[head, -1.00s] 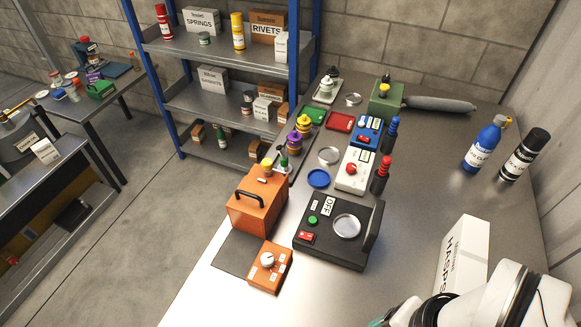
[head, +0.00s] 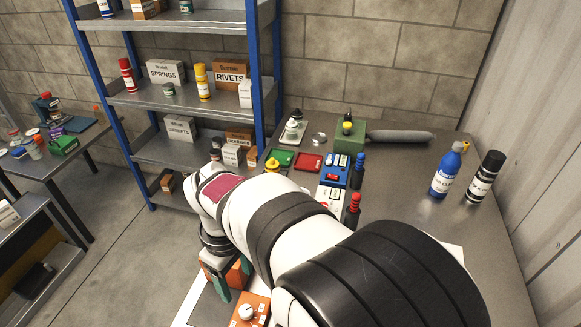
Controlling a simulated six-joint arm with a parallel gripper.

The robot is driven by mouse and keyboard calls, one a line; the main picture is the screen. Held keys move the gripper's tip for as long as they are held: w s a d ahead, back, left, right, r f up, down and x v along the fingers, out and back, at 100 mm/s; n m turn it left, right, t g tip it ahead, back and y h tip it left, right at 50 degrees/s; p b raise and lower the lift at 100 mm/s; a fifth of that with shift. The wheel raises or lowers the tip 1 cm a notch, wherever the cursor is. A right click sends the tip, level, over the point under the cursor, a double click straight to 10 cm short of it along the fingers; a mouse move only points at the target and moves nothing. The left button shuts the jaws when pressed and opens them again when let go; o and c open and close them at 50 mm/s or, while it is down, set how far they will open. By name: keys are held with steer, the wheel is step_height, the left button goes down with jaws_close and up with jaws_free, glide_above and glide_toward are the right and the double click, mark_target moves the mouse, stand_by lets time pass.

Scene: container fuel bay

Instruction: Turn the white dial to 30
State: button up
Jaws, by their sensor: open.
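The white dial (head: 246,312) sits on top of a small orange box (head: 262,302) at the bottom of the head view. The number it points to is too small to read. My gripper (head: 232,281) points down with teal fingers, just behind and to the left of the dial in the picture. It is open and does not appear to hold the dial. A larger orange case (head: 240,270) shows partly behind the fingers. My arm hides much of the bench, including the black device with the round plate.
On the bench behind my arm stand a blue box (head: 334,172), a red tray (head: 308,163), a green tray (head: 280,158) and a red-topped bottle (head: 352,210). A blue bottle (head: 444,172) and a black can (head: 486,177) stand at the right. Shelves (head: 190,95) are behind.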

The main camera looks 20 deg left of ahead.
mark_target(245, 310)
step_height(245, 310, down, 12)
steer(key=shift+f, duration=0.25)
jaws_close()
